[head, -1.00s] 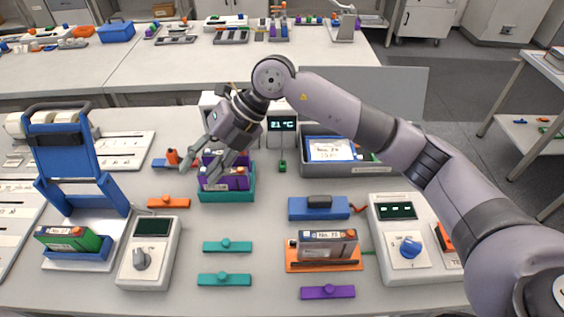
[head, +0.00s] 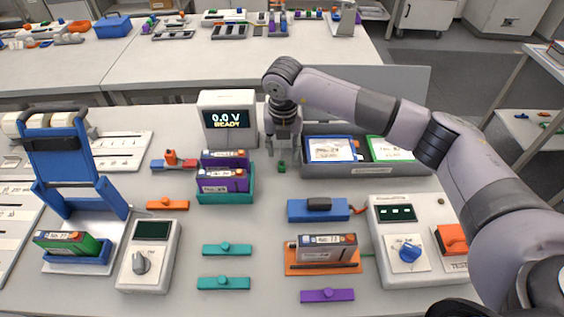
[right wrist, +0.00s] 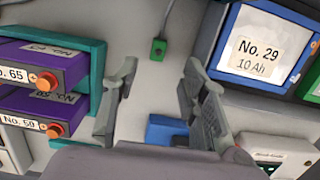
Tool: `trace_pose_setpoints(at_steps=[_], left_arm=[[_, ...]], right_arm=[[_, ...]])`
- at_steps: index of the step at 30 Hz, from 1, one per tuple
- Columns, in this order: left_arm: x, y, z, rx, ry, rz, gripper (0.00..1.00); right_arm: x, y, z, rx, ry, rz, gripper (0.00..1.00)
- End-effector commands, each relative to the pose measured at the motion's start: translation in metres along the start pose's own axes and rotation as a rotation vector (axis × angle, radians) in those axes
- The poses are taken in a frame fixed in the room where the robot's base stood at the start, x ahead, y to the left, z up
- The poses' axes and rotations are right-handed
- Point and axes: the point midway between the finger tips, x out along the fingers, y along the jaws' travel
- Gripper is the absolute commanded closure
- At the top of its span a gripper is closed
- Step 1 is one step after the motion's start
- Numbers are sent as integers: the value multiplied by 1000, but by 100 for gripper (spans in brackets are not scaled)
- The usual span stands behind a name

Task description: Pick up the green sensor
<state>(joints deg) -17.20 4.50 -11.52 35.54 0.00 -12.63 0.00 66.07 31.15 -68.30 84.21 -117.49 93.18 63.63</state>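The green sensor (head: 281,167) is a small green block on the table, between the teal tray and the grey bin. In the right wrist view the green sensor (right wrist: 158,49) shows a dark round spot and a thin cable running up from it. My right gripper (head: 283,152) points down just above and behind the sensor in the head view. In the wrist view my right gripper (right wrist: 161,68) is open and empty, with the sensor lying beyond the gap between its fingertips. My left gripper is not in view.
A teal tray (head: 226,197) with purple batteries stands left of the sensor. A grey bin (head: 340,171) stands to the right. A white meter (head: 228,118) reading "0.0 V READY" stands behind. A blue block (head: 318,210) lies in front. The table just before the sensor is clear.

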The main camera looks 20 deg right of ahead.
Motion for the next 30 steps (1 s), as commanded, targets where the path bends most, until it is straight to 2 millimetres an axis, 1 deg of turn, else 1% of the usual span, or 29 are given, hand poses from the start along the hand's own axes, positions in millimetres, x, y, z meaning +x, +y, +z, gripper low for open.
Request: trace_pose_setpoints(at_steps=[1, 5, 8, 12, 15, 18, 25, 30], left_arm=[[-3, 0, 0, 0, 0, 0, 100], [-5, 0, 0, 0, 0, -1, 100], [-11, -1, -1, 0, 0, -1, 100], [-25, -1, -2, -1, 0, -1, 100], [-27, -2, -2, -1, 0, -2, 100], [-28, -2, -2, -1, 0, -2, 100], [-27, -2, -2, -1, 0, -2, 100], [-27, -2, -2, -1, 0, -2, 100]], right_arm=[[5, 0, -1, 0, 3, 0, 60], [13, 0, 0, 0, 0, 1, 60], [20, 0, 0, -1, 3, -1, 60], [40, 2, 0, 0, 4, -1, 60], [56, 2, 1, -1, 3, 0, 60], [63, 2, 1, -2, 0, 1, 60], [65, 2, 1, -2, -1, 2, 60], [65, 2, 1, -2, 0, 2, 71]])
